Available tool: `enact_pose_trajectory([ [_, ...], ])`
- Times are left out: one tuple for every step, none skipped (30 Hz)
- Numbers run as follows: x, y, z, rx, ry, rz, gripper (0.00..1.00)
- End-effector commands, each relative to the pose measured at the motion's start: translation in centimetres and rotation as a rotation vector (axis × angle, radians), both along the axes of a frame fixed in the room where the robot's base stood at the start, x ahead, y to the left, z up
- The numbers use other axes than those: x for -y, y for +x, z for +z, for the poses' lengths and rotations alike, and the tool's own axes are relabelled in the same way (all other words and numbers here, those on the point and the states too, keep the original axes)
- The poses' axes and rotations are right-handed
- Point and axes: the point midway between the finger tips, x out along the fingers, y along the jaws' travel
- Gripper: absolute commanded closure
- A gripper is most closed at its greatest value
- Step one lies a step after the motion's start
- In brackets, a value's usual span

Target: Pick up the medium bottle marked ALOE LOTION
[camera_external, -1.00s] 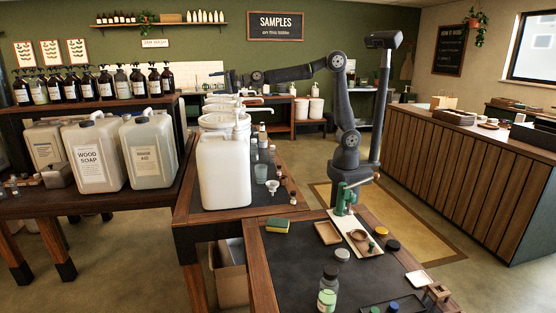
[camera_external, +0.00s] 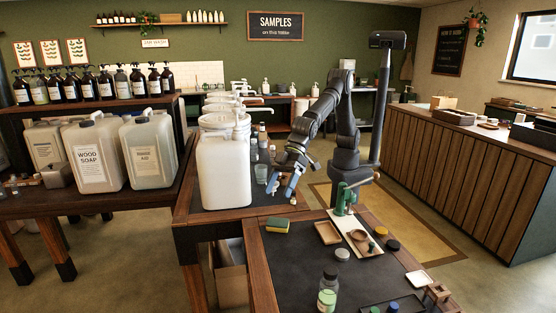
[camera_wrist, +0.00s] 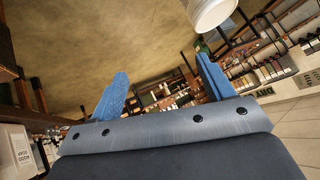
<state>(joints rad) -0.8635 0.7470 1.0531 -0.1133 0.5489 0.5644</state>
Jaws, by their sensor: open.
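No label reading ALOE LOTION is legible in either view, so I cannot tell which bottle it is. A bottle with a dark cap and a green-and-white label (camera_external: 327,290) stands upright on the near dark mat. Several small bottles (camera_external: 253,152) stand on the bench behind the white jug, some partly hidden. My gripper (camera_external: 279,189) has its blue fingers apart and empty, above the bench right of the white jug and well away from the labelled bottle. The wrist view shows the same spread fingers (camera_wrist: 161,66) with nothing between them.
A tall white jug (camera_external: 222,172) stands left of my gripper, with pump buckets (camera_external: 215,122) behind it. A clear cup (camera_external: 261,174) is close by. The near mat holds a sponge (camera_external: 277,225), a green hand press (camera_external: 342,197) and small lids. Its middle is mostly clear.

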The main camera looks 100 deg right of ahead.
Motion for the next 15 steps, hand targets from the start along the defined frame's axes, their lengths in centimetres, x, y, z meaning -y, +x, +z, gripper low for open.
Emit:
enact_pose_trajectory([
  [-2.8, -3.3, -1.6, -0.003, -0.057, 0.066, 0.26],
  [-4.1, -4.9, -2.4, -0.002, -0.089, 0.098, 0.26],
  [-5.5, -7.0, -3.4, -0.002, -0.132, 0.138, 0.26],
  [-6.5, -8.5, -4.0, 0.001, -0.161, 0.166, 0.26],
  [-7.3, -9.9, -4.7, 0.002, -0.189, 0.192, 0.26],
  [-8.3, -11.6, -5.4, 0.006, -0.224, 0.222, 0.26],
  [-8.9, -12.7, -5.9, 0.008, -0.245, 0.242, 0.26],
  [-9.4, -13.8, -6.3, 0.011, -0.266, 0.26, 0.26],
  [-10.0, -14.9, -6.8, 0.016, -0.289, 0.281, 0.26],
  [-10.3, -15.6, -7.1, 0.018, -0.304, 0.292, 0.26],
  [-10.6, -16.3, -7.3, 0.02, -0.316, 0.303, 0.26],
  [-10.8, -16.9, -7.6, 0.023, -0.328, 0.313, 0.26],
  [-11.0, -17.1, -7.8, 0.024, -0.335, 0.317, 0.26],
  [-11.1, -17.3, -7.9, 0.025, -0.341, 0.321, 0.26],
  [-11.2, -17.4, -8.2, 0.025, -0.344, 0.324, 0.26],
])
